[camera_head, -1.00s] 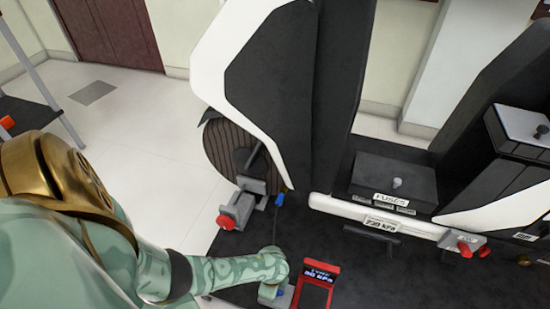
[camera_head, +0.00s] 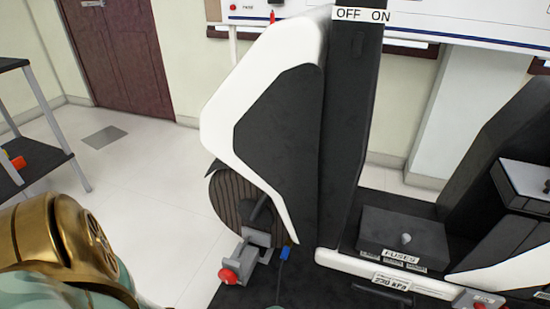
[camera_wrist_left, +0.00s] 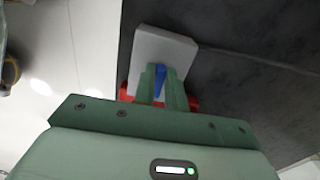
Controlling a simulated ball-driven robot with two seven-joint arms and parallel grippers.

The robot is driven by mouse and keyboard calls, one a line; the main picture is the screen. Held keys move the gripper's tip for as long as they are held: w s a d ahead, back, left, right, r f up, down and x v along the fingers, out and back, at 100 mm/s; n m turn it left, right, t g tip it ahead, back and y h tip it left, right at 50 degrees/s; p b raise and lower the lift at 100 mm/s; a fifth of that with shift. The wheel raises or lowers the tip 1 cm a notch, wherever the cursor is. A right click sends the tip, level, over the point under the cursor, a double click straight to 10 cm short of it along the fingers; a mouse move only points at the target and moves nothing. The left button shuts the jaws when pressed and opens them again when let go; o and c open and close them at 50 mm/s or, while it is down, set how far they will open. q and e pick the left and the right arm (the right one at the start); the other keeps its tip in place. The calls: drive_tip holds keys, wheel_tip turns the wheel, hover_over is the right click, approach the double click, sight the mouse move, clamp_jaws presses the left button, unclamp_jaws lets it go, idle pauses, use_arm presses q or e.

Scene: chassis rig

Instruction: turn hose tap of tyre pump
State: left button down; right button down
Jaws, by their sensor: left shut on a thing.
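In the left wrist view, my left gripper (camera_wrist_left: 164,88) is shut on a narrow blue lever (camera_wrist_left: 159,82), which looks like the hose tap. The lever stands between the two green fingers, in front of a pale grey block (camera_wrist_left: 166,45), which looks like part of the tyre pump. Red parts (camera_wrist_left: 125,92) show on both sides behind the fingers. My right gripper is in neither view.
In the head view, a ribbed brown wheel (camera_head: 226,203) sits under the white and black chassis panel (camera_head: 213,128). A grey bracket with a red knob (camera_head: 228,276) and a small blue fitting (camera_head: 285,253) are below. A FUSES box (camera_head: 385,228) stands right.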

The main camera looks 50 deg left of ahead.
use_arm(q)
drive_tip(key=n, duration=0.1)
drive_tip(key=n+p, duration=0.1)
drive_tip(key=n, duration=0.1)
drive_tip(key=n+p, duration=0.1)
drive_tip(key=n, duration=0.1)
drive_tip(key=shift+s+d+r, duration=0.1)
drive_tip(key=shift+s+d, duration=0.05)
drive_tip(key=shift+d, duration=0.15)
drive_tip(key=shift+s+d+n+p, duration=0.15)
drive_tip(key=shift+n+p, duration=0.25)
drive_tip(key=shift+n, duration=1.7)
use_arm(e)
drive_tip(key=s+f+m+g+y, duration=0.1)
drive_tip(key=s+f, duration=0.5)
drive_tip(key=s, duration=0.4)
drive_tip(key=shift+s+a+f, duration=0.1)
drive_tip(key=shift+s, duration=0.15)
use_arm(q)
drive_tip(key=c, duration=1.4)
unclamp_jaws()
drive_tip(key=shift+c, duration=0.2)
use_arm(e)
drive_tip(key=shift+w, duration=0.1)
